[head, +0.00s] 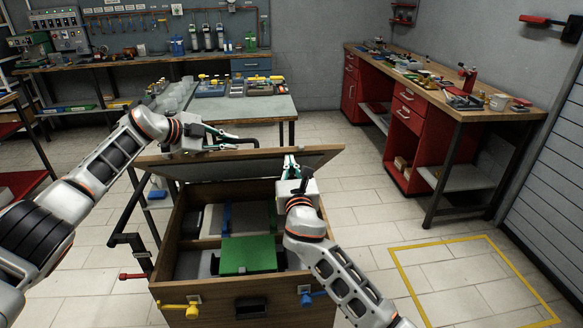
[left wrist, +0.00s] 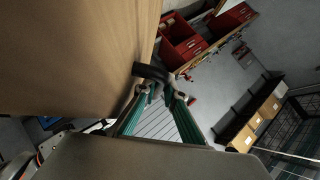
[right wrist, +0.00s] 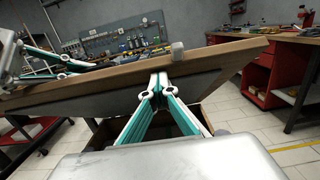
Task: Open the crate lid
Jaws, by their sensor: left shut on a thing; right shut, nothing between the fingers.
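The wooden crate (head: 212,296) stands in front of me. Its lid (head: 232,163) is raised and tilted, with the dark inner face showing; the lid also shows in the right wrist view (right wrist: 90,95) and as a wooden panel in the left wrist view (left wrist: 75,50). My left gripper (head: 252,143) is at the lid's upper edge, shut on a black handle (left wrist: 150,72) beside the panel. My right gripper (head: 291,165) is shut and empty above the crate's right side. In the right wrist view its fingertips (right wrist: 158,84) are close to the lid's inner face; contact is unclear.
Inside the crate are a green box (head: 248,256) and blue and grey items. Yellow (head: 180,310) and blue (head: 312,296) latches sit on its front. A grey table (head: 240,110) stands behind, a red workbench (head: 405,115) to the right. Floor right of the crate is clear.

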